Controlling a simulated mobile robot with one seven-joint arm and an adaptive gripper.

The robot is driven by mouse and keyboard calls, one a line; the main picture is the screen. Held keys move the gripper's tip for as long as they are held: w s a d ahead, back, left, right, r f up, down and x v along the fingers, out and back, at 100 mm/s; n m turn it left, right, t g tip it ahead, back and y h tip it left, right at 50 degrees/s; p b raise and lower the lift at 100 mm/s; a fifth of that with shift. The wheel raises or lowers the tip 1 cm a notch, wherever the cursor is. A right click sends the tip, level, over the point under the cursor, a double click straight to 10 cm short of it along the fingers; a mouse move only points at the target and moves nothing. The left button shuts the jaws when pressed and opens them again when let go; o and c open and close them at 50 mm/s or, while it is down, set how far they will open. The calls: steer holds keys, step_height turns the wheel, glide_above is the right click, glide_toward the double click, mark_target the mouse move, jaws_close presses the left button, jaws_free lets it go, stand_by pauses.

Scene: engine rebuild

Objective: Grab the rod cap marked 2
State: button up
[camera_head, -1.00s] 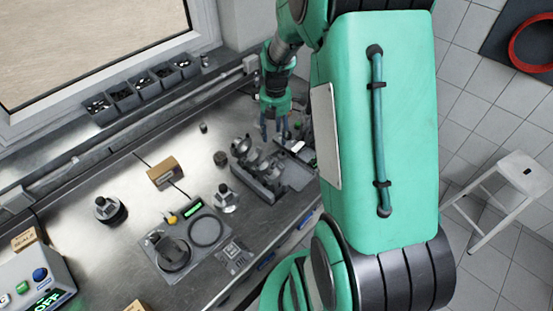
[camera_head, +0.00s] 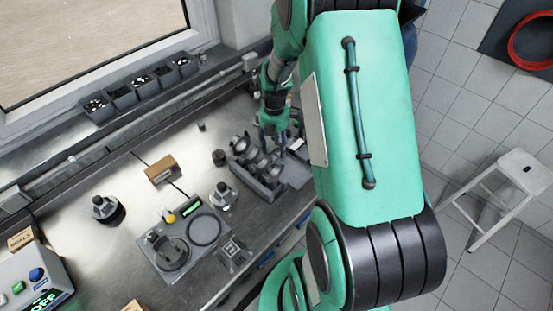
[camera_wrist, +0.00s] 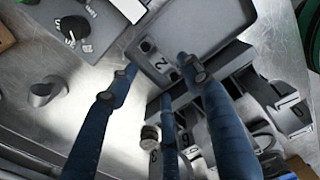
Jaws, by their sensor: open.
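I cannot tell for certain whether this piece is the rod cap itself. My gripper (camera_wrist: 160,80) is open, its blue fingers spread around this marked corner, with nothing visibly held. The fingers hide part of what lies beneath.
Several small bins (camera_head: 122,95) line the window sill. A white stool (camera_head: 500,195) stands on the floor at right.

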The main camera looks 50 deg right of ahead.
mark_target(275, 155)
steer(key=shift+f, duration=0.15)
steer(key=shift+d+f+b, duration=0.15)
steer(key=shift+f+b, duration=0.1)
steer(key=shift+f, duration=1.05)
steer(key=shift+d+f+b, duration=0.1)
steer(key=shift+f+b, duration=0.15)
steer(key=shift+f, duration=1.05)
steer(key=shift+c, duration=0.3)
jaws_close()
